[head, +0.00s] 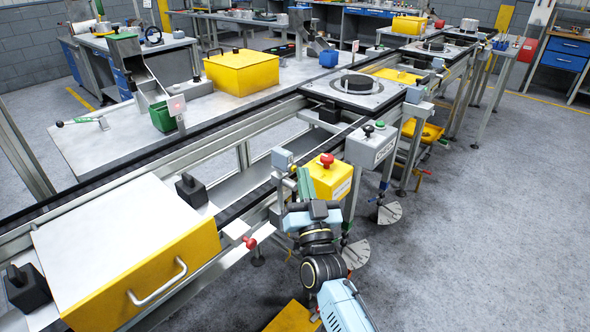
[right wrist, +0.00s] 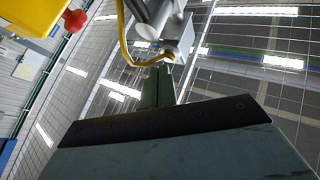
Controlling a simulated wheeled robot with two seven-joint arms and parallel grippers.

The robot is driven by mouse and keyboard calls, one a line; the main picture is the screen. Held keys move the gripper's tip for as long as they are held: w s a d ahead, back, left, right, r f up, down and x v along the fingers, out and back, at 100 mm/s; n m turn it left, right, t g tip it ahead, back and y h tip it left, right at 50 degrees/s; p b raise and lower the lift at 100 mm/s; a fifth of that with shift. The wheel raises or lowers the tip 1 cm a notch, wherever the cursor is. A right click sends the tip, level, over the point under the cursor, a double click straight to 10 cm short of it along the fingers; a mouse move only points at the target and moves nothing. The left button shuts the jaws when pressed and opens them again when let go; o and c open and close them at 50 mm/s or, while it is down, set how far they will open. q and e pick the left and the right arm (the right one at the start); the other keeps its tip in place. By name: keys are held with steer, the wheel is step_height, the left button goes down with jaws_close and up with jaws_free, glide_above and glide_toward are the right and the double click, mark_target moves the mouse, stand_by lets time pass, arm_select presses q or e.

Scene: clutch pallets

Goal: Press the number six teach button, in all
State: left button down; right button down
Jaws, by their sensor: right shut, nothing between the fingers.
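My right gripper (head: 304,178) has green fingers, closed together and empty, pointing up beside the conveyor's front rail. In the right wrist view its closed fingers (right wrist: 158,84) end just below a small grey box (right wrist: 182,40) with a yellow cable; I cannot tell if they touch. In the head view a small grey-blue box (head: 283,158) is just left of the fingertips. No number six or teach label is readable. A yellow box with a red mushroom button (head: 326,160) is just right of the gripper. My left gripper is not in view.
A grey control box (head: 372,146) with black and green buttons stands further right. The conveyor carries a pallet (head: 356,92) with a dark round part. A white-topped yellow cover (head: 125,250) is at the front left. The floor on the right is clear.

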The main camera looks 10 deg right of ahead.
steer(key=shift+w+a, duration=0.3)
steer(key=shift+w, duration=0.05)
stand_by(0.8)
steer(key=shift+s+d, duration=0.1)
steer(key=shift+s+d+p, duration=0.4)
steer(key=shift+s+d, duration=0.05)
steer(key=shift+s, duration=0.2)
steer(key=s+d+p, duration=0.1)
steer(key=s, duration=0.1)
steer(key=s+d+p, duration=0.1)
steer(key=s+d, duration=0.1)
steer(key=shift+p, duration=0.4)
stand_by(0.7)
